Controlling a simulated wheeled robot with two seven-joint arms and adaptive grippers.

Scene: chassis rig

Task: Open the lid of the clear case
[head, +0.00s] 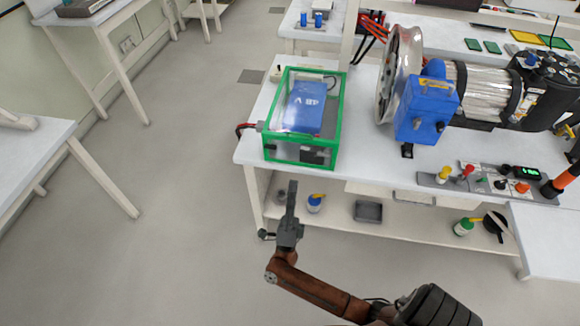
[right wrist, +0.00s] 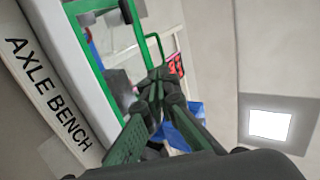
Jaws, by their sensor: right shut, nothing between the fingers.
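The clear case (head: 340,115) has a green frame and see-through walls. It stands on the left end of the white bench with a blue box (head: 305,106) inside. Its lid looks down, lying level on the green frame. My right gripper (head: 292,184) is shut and empty. In the head view it points up at the case from in front of the bench's front edge, apart from the case as far as I can tell. In the right wrist view the closed fingertips (right wrist: 160,76) appear before green frame bars (right wrist: 141,45) and the blue box (right wrist: 183,127). My left gripper is out of view.
The bench edge (right wrist: 45,80) reads "AXLE BENCH". A blue motor unit (head: 427,108) with a large disc stands right of the case. A lower shelf (head: 340,215) holds a bottle and a grey tray. A red cable leaves the case's left side.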

